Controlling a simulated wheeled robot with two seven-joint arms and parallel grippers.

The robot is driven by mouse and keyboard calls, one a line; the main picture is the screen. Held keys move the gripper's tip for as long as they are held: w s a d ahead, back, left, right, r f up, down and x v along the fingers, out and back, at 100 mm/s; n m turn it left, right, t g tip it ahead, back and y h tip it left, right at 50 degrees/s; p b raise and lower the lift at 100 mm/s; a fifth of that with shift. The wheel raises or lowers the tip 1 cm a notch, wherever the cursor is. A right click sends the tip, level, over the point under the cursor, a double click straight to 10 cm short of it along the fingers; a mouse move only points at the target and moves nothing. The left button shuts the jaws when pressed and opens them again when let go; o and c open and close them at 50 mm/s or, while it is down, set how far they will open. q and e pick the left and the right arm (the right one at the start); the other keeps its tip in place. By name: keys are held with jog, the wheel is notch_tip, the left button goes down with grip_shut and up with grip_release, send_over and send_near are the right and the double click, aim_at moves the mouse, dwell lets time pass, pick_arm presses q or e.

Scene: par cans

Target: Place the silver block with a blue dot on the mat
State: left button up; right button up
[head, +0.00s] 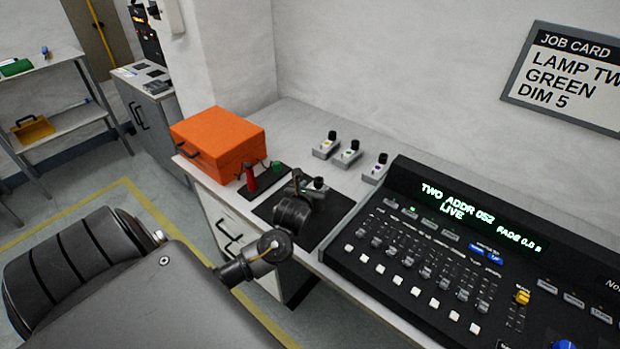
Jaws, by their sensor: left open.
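A dark mat (335,214) lies on the counter to the left of the console. My left gripper (299,184) is over the mat, pointing away from me, with its jaws open. A small silver block (318,188) with a dark knob stands at the fingertips, near the mat's back edge. Its dot is mostly hidden, so I cannot tell the colour, and I cannot tell if a finger touches it. Three similar silver blocks stand behind: one with a yellowish dot (325,150), one with a green dot (346,158), one with a purple dot (375,174). My right gripper is not in view.
An orange case (222,136) stands at the counter's left end. A dark tray (270,186) with a red cylinder (251,179) and a green piece (277,167) is beside my gripper. The control console (440,250) fills the right. The counter behind the blocks is clear.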

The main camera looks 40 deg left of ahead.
pick_arm(q)
jog(key=shift+v, duration=1.65)
